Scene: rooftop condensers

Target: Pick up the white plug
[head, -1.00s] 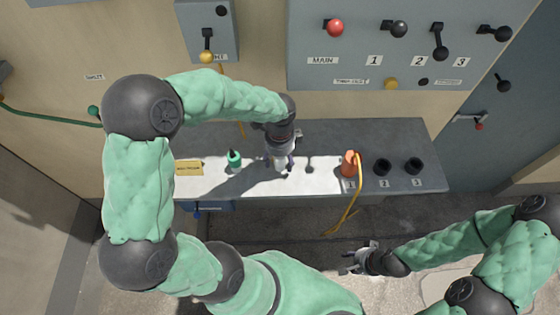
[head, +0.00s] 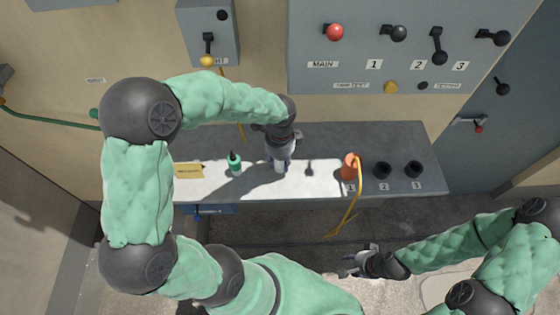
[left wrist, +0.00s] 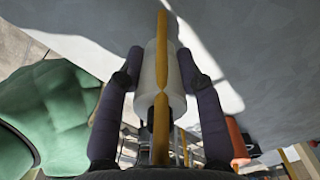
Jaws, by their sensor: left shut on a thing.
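The white plug (left wrist: 150,75) is between the two dark fingers of my left gripper (left wrist: 165,75) in the left wrist view, with a yellow cord running along it. In the head view the plug (head: 280,167) shows as a small pale shape under my left gripper (head: 282,160), over the sunlit part of the grey bench. My left gripper is shut on the plug. I cannot tell whether the plug still touches the bench top. My right gripper (head: 358,261) is away from the bench at the lower right, with its fingers apart and nothing between them.
An orange plug (head: 350,166) with a yellow cord sits at socket 1, beside black sockets 2 (head: 382,168) and 3 (head: 414,168). A switch panel (head: 370,70) stands behind.

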